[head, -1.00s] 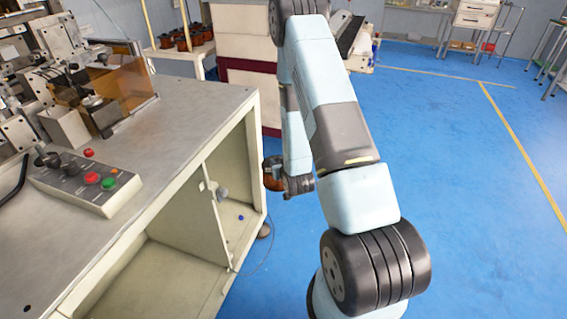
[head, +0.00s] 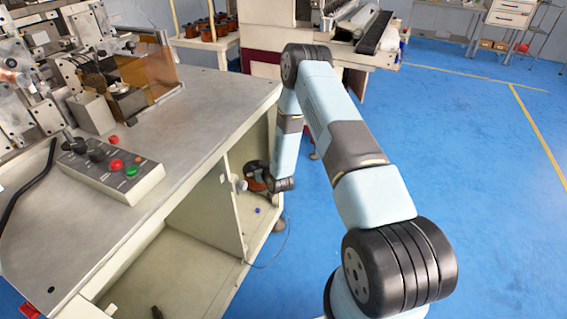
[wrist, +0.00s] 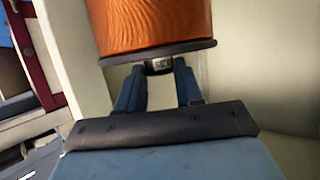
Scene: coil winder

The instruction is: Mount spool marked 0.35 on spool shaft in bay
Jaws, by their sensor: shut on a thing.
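The copper-wound spool with black flanges (head: 255,172) is at the open bay of the cabinet under the bench. My gripper (wrist: 158,72) is shut on a short part below the spool's dark flange; the spool also shows in the wrist view (wrist: 150,22). A small label sits between the fingers, but its marking is not readable. The pale spool shaft (head: 241,186) juts from the bay's panel, just left of the spool in the head view. I cannot tell whether spool and shaft touch. The spool's far end is hidden.
The bay's pale side wall (head: 228,210) and the bench top (head: 215,108) are close to my arm. A control box (head: 108,172) with buttons sits on the bench. More spools (head: 208,30) stand on a back table. Blue floor at the right is clear.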

